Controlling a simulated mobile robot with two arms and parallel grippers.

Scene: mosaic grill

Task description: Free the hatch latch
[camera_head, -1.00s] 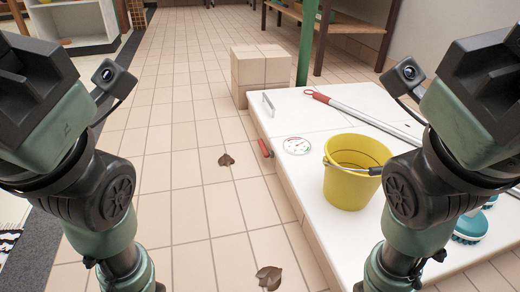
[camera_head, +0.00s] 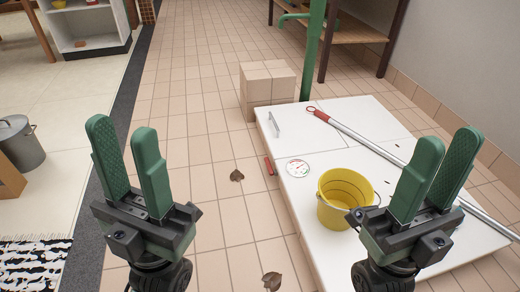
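A low white platform (camera_head: 323,138), which may be the hatch, lies right of centre with a metal handle (camera_head: 273,124) near its far left corner. A small red lever (camera_head: 269,165) sits at its left edge; it may be the latch. A round dial (camera_head: 298,168) lies on top near it. My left gripper (camera_head: 126,150) is open and empty, pointing up over the floor at the left. My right gripper (camera_head: 446,160) is open and empty, in front of the platform's right part. Both are apart from the lever.
A yellow bucket (camera_head: 346,196) and a long pole with a red end (camera_head: 352,132) rest on the platform. A tiled block (camera_head: 267,88) stands behind it, near a green post (camera_head: 312,50). Dry leaves (camera_head: 237,175) lie on the tiled floor. A grey pot (camera_head: 20,143) stands far left.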

